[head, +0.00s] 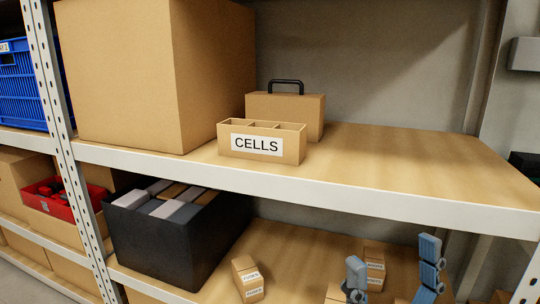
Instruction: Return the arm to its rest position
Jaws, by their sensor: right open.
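My right gripper (393,252) shows at the bottom right of the head view, in front of the lower shelf. Its two blue-grey fingers stand wide apart, open, with nothing held between them. Small labelled boxes (374,257) show behind the gap between the fingers, apart from them as far as I can tell. The rest of the right arm is below the picture edge. My left gripper is not in view. I cannot make out any copper busbar.
The upper shelf (420,165) holds a CELLS box (262,158), a case with a black handle (285,113) and a large carton (150,75). Its right half is clear. A black bin (165,245) and a small box (248,277) stand on the lower shelf.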

